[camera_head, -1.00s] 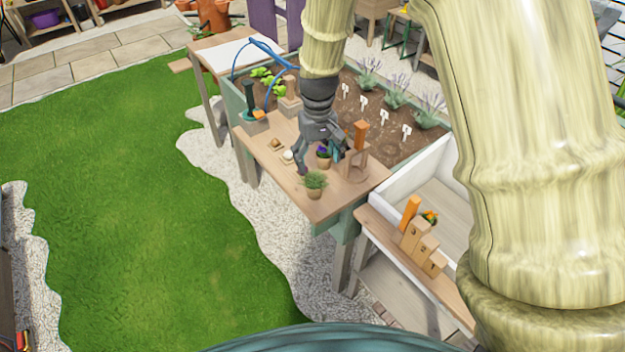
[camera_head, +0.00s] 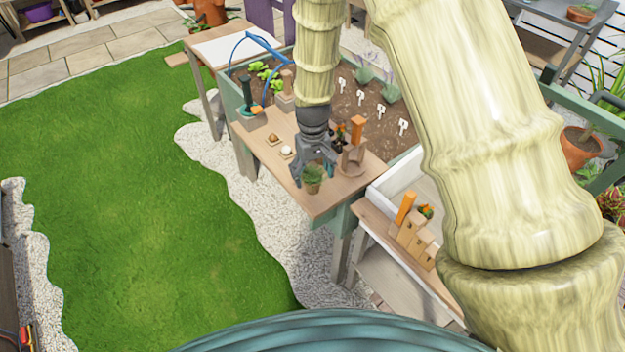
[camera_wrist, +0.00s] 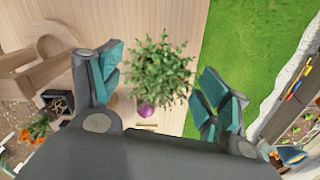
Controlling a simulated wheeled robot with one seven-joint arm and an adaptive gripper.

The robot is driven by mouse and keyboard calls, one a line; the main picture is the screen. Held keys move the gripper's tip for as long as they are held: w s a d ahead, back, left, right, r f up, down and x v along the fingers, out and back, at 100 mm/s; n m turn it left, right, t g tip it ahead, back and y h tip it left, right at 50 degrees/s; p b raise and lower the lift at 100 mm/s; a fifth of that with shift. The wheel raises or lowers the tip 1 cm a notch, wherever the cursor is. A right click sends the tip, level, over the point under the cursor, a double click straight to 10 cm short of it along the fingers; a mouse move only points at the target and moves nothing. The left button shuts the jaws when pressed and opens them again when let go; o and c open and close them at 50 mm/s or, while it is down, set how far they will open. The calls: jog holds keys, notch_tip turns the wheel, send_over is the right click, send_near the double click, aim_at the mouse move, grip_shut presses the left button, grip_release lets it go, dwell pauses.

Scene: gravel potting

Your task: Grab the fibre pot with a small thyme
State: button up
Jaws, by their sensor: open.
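The small thyme (camera_head: 313,172) is a bushy green plant in a brown fibre pot (camera_head: 313,188) near the front edge of the wooden bench top. In the wrist view its foliage (camera_wrist: 160,68) fills the space between the fingers and hides the pot. My gripper (camera_head: 313,163) is open and empty, just behind and above the plant in the head view. The wrist view also shows my gripper (camera_wrist: 163,80) with one teal-padded finger on each side of the foliage. I cannot tell the exact height of the fingertips relative to the pot.
A wooden stand (camera_head: 353,160) with an orange block is right of my gripper, beside a dark pot with orange flowers (camera_head: 339,140). A small purple thing (camera_wrist: 145,110) lies close to the thyme. Numbered wooden steps (camera_head: 414,235) stand further right.

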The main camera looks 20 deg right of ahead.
jog(key=shift+f, duration=1.2)
jog(key=shift+c, duration=0.2)
jog(key=c, duration=1.1)
jog(key=shift+r, duration=0.15)
